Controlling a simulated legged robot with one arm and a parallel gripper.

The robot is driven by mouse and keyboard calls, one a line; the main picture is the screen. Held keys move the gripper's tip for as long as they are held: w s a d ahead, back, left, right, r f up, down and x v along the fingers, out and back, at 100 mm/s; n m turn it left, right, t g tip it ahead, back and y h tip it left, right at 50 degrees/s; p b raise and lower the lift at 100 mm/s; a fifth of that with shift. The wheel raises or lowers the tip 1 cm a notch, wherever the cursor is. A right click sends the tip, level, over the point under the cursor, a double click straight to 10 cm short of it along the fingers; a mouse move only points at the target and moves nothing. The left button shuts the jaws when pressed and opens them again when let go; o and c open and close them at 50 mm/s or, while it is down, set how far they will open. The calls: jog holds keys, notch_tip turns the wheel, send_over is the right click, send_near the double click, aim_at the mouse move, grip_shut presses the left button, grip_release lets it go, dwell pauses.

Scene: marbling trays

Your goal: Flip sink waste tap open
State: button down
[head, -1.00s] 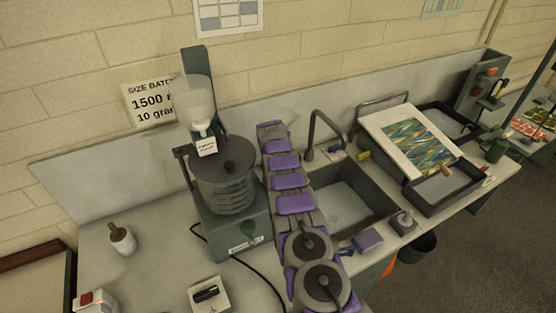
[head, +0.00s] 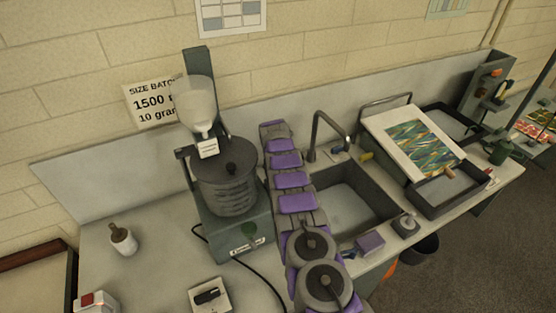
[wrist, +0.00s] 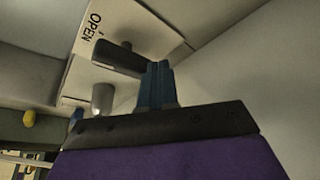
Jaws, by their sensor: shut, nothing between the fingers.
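In the wrist view, a pale plate (wrist: 84,72) carries the word OPEN. A dark lever (wrist: 118,57), apparently the waste tap's handle, lies across it beside the lettering. A short grey metal cylinder (wrist: 103,97) stands below the lever. My gripper (wrist: 158,68) shows as blue fingers, shut and empty, with the tips at the lever's right end. I cannot tell whether they touch it. In the head view, the dark-rimmed sink (head: 385,213) is right of my purple and grey arm. The waste tap and my gripper cannot be made out there.
A tall bent faucet (head: 316,135) stands behind the sink. A purple block (head: 370,243) and a small grey item (head: 405,226) sit on its front edge. A smooth grey surface (wrist: 265,60) closes off the wrist view's right side.

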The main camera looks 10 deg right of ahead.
jog(key=shift+r, duration=0.15)
jog(key=p+v, duration=0.1)
jog(key=v, duration=1.6)
jog(key=shift+a, duration=0.1)
